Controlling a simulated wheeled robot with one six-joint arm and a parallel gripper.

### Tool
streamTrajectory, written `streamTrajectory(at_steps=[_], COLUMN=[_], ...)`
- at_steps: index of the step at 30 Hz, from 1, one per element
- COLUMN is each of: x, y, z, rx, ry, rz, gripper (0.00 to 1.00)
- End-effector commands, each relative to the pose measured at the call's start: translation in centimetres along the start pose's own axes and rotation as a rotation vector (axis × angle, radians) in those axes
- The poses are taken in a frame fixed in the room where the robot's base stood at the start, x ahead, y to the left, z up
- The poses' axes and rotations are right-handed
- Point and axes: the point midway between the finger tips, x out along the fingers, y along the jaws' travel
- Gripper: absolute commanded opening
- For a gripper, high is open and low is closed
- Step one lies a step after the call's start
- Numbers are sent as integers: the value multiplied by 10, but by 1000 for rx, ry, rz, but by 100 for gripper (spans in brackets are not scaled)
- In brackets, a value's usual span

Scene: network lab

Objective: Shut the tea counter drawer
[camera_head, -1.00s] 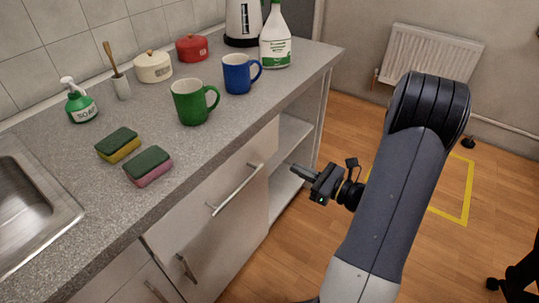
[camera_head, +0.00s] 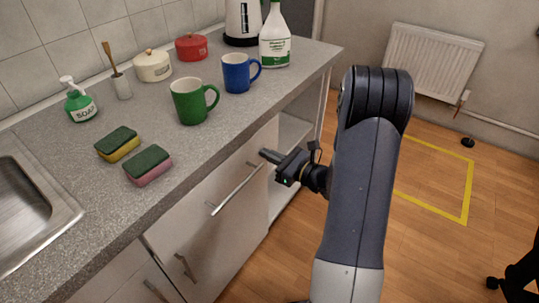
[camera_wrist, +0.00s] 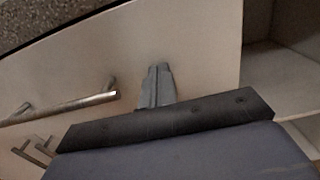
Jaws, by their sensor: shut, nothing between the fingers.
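The tea counter drawer (camera_head: 224,178) is a pale front with a long metal bar handle (camera_head: 236,190), under the grey counter top. Its front stands somewhat out from the cabinet. My gripper (camera_head: 265,155) is shut and empty, close to the right end of the drawer front near the handle's upper end. In the wrist view, my shut fingers (camera_wrist: 158,72) point at the pale drawer front (camera_wrist: 190,40), to the right of the bar handle (camera_wrist: 75,106). I cannot tell whether the fingertips touch the front.
The counter top (camera_head: 130,205) holds a green mug (camera_head: 190,103), a blue mug (camera_head: 236,75), two sponges and several other items. Open shelves (camera_head: 290,140) lie right of the drawer. Another handle (camera_head: 186,268) is below. The floor at right is mostly clear.

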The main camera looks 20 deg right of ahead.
Motion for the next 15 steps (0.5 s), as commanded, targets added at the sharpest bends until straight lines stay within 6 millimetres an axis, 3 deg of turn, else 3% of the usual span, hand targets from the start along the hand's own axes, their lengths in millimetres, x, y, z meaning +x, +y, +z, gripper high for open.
streamTrajectory(at_steps=[5,15], x=[5,48], y=[0,0], z=[0,0], rx=[-1,-1], ry=[0,-1], rz=[2,2], gripper=[0,0])
